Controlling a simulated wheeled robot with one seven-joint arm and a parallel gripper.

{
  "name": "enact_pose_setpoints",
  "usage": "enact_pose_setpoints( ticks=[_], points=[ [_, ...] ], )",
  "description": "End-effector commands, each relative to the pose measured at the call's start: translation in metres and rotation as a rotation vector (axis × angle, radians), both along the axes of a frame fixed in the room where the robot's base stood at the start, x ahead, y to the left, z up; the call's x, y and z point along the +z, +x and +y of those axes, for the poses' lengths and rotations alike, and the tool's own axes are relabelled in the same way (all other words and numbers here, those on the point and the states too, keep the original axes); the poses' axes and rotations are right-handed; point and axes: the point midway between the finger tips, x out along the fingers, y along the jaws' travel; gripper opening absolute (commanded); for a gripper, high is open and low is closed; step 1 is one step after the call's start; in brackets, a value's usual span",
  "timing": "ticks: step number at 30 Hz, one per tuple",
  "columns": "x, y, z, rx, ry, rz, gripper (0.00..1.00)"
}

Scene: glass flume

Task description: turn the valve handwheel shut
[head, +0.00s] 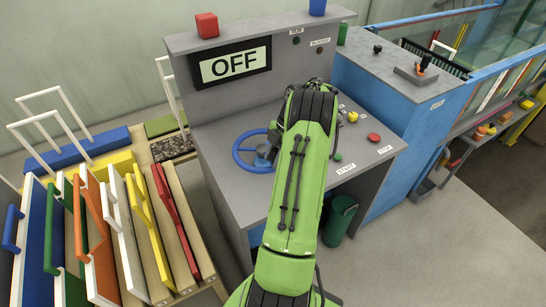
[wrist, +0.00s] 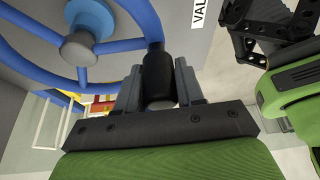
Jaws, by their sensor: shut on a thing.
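The blue valve handwheel (head: 237,150) is on the grey console, left of my green arm, which covers its right side. In the wrist view the blue wheel (wrist: 135,44) fills the upper left, with its grey hub cap and spokes. A black handle (wrist: 157,72) stands on its rim. My gripper (wrist: 159,88) has one finger on each side of this handle and is shut on it.
The console panel display (head: 233,64) reads OFF. Right of my arm are a yellow knob (head: 352,117), a red button (head: 374,138) and a green bin (head: 340,216). Racks of coloured panels (head: 110,232) stand close on the left. A blue-sided bench (head: 385,130) stands right.

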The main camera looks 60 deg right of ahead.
Motion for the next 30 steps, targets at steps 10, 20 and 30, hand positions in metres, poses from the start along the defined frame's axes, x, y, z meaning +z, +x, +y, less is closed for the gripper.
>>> enact_pose_setpoints(
  ticks=[10,20,30],
  points=[
    [0.001,-0.001,-0.001,-0.005,-0.002,0.003,0.48],
    [0.0,0.0,0.0,-0.002,-0.001,0.001,0.59],
    [0.068,-0.012,-0.025,-0.004,-0.004,-0.003,0.59]
  ],
)
